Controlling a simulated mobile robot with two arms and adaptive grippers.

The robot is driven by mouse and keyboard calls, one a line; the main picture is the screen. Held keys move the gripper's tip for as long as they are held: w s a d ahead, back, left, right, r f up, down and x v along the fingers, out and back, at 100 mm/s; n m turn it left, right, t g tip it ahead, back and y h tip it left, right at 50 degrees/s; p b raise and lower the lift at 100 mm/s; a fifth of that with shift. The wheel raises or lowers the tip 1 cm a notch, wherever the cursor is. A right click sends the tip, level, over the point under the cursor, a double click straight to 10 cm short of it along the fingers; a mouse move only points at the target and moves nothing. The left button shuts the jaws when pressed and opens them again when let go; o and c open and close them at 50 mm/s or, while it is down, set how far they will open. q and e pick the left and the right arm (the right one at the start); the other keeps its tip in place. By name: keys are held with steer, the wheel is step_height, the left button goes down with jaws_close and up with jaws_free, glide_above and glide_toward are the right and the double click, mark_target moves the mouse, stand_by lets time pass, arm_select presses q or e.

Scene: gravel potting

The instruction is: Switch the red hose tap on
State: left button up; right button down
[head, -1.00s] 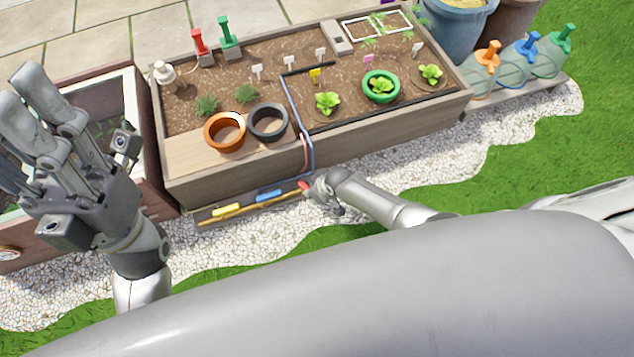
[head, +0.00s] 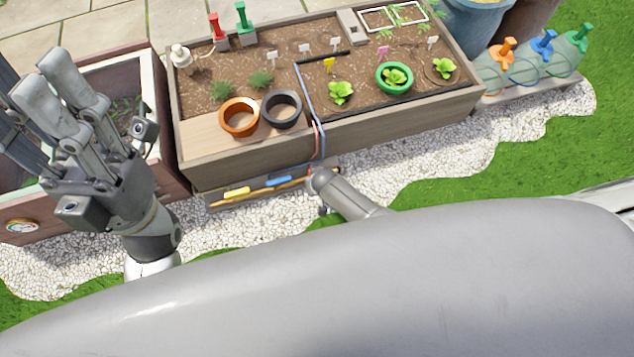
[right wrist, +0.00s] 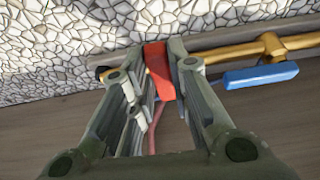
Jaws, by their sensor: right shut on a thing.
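The red hose tap lever (right wrist: 158,72) shows in the right wrist view, standing crosswise to the brass pipe (right wrist: 225,53). My right gripper (right wrist: 160,65) is shut on it, one finger on each side. In the head view my right gripper (head: 320,178) is at the front of the planter, at the right end of the tap row, and hides the red lever. A blue lever (head: 278,180) and a yellow lever (head: 237,191) lie along the pipe to its left. My left gripper (head: 35,85) is raised at the far left, open and empty.
The wooden planter (head: 245,160) stands behind the taps, with an orange pot (head: 238,117) and a dark pot (head: 281,108). A blue and pink hose (head: 316,140) runs down its front. White gravel (head: 420,155) lies clear to the right.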

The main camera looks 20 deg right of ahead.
steer(key=shift+a, duration=0.1)
steer(key=c, duration=1.4)
jaws_free()
steer(key=shift+o, duration=0.2)
steer(key=shift+r, duration=0.15)
steer(key=v, duration=1.1)
steer(key=shift+s+r, duration=0.25)
steer(key=shift+r, duration=0.05)
steer(key=shift+w, duration=0.1)
